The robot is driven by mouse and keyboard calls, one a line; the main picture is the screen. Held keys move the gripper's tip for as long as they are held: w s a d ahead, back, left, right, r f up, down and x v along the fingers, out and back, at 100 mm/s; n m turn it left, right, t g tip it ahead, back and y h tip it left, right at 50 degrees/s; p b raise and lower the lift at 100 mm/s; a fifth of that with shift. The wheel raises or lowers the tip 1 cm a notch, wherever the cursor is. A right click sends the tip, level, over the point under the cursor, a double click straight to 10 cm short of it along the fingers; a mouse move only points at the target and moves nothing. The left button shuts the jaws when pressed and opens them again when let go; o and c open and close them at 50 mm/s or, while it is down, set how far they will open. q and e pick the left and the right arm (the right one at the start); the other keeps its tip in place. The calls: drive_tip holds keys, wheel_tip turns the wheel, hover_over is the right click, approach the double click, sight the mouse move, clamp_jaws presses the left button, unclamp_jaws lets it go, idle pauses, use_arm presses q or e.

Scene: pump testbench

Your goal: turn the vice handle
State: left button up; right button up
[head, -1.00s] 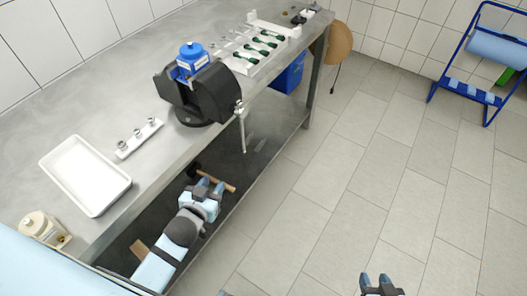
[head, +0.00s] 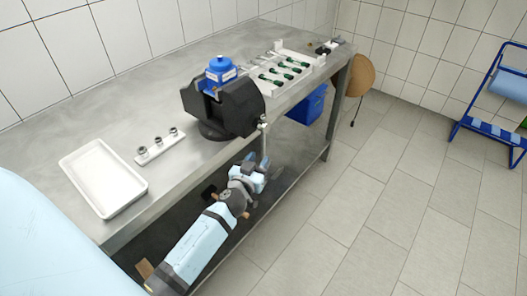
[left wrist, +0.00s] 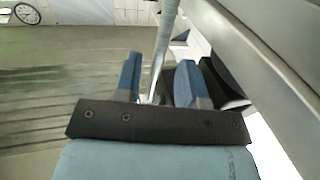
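The black bench vice (head: 226,108) stands on the workbench in the head view, with a blue-capped item (head: 220,70) in its jaws. Its thin metal handle (head: 264,142) hangs down at the front edge of the bench. My left gripper (head: 257,166) is at the handle's lower end, below the bench top. In the left wrist view the handle (left wrist: 162,50) runs between the two blue fingers of this gripper (left wrist: 158,82). The fingers are apart, with visible room beside the bar. My right gripper is out of view.
A white tray (head: 82,198) and a small rack with metal parts (head: 160,149) lie on the bench. A white holder with green-handled items (head: 308,72) is behind the vice. A lower shelf and blue bin (head: 307,103) are below.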

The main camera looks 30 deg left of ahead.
sight(263, 153)
use_arm(q)
drive_tip(key=shift+w+a, duration=0.15)
drive_tip(key=shift+w, duration=0.8)
drive_tip(key=shift+w+a, duration=0.15)
drive_tip(key=shift+w, duration=0.8)
clamp_jaws()
